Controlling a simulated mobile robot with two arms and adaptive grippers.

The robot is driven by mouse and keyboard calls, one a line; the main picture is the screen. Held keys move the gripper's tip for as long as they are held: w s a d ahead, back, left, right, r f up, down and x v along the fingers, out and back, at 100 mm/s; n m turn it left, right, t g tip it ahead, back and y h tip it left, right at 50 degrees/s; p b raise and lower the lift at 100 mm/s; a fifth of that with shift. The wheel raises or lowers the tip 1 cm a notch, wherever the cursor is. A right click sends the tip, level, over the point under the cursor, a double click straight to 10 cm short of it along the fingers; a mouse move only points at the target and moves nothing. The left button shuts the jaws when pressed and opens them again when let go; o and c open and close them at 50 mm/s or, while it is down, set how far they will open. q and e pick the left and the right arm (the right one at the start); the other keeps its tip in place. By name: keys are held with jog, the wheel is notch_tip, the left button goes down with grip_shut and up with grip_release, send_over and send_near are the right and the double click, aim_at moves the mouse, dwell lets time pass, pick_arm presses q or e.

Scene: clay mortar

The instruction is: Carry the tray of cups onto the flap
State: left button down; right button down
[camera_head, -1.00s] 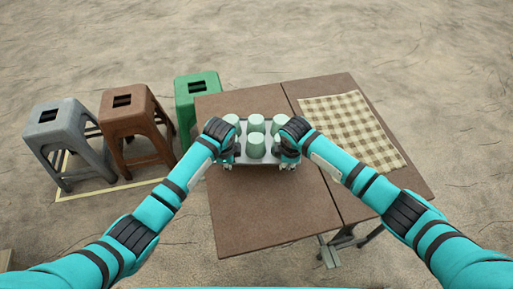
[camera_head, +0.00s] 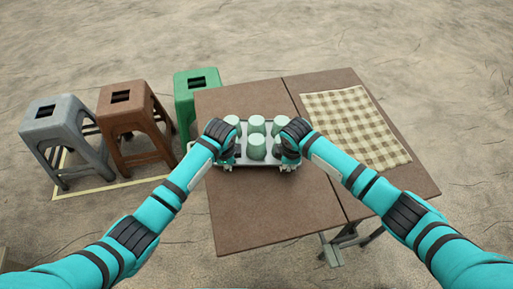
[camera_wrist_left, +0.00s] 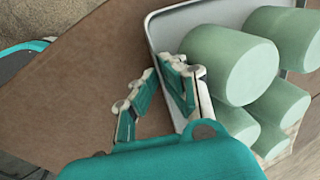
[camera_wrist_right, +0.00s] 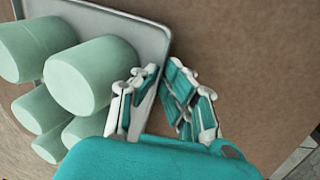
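A grey metal tray (camera_head: 229,160) with several pale green cups (camera_head: 256,146) is over the left part of the brown table (camera_head: 260,215). The cups stand upright. The flap (camera_head: 395,185) is the table section right of the seam. My left gripper (camera_head: 228,160) has its fingertips on either side of the tray's left rim, as the left wrist view (camera_wrist_left: 160,68) shows. My right gripper (camera_head: 290,160) pinches the right rim likewise in the right wrist view (camera_wrist_right: 163,66). Whether the tray touches the tabletop is hard to tell.
A checked cloth (camera_head: 355,128) covers much of the flap; a bare strip lies at its near end. A bracket (camera_head: 340,245) shows under the table. Grey (camera_head: 62,140), brown (camera_head: 130,125) and green (camera_head: 187,105) stools stand left of the table.

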pick_arm(q)
jog(key=shift+f+b, duration=0.3)
jog(key=shift+f, duration=0.25)
pick_arm(e)
jog(key=shift+f, duration=0.55)
pick_arm(q)
jog(key=c, duration=1.8)
grip_release()
jog(key=shift+r+p, duration=0.25)
jog(key=shift+p, duration=0.05)
pick_arm(e)
jog(key=c, duration=1.8)
grip_release()
jog(key=shift+r, duration=0.25)
pick_arm(q)
jog(key=o, duration=0.3)
pick_arm(e)
jog(key=o, duration=0.3)
pick_arm(q)
jog(key=shift+r, duration=0.15)
jog(key=v, duration=1.1)
jog(key=shift+s+r, duration=0.2)
jog(key=shift+r, duration=0.15)
pick_arm(e)
jog(key=v, duration=1.2)
